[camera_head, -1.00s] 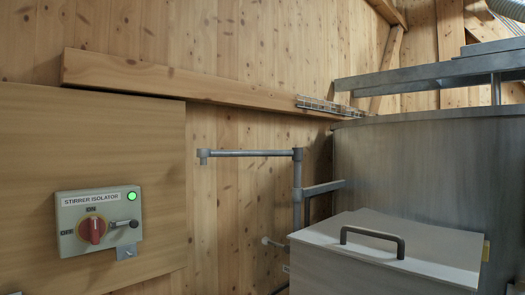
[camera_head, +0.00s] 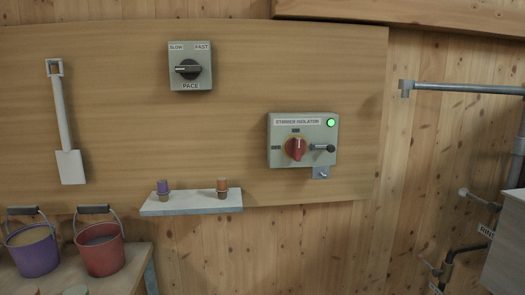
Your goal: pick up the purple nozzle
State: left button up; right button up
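The purple nozzle (camera_head: 163,188) stands upright on the left part of a small pale wall shelf (camera_head: 190,205). An orange nozzle (camera_head: 222,188) stands on the same shelf, to its right, with a gap between the two. Neither of my grippers shows in the head view.
The stirrer isolator box (camera_head: 302,140) and pace switch box (camera_head: 190,66) are on the wooden panel above the shelf. A white shovel (camera_head: 65,130) hangs at left. A purple bucket (camera_head: 33,251) and a red bucket (camera_head: 101,248) stand lower left. A grey pipe (camera_head: 460,88) projects at right.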

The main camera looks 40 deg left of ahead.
aim_at(163, 192)
jog(key=u, duration=1.8)
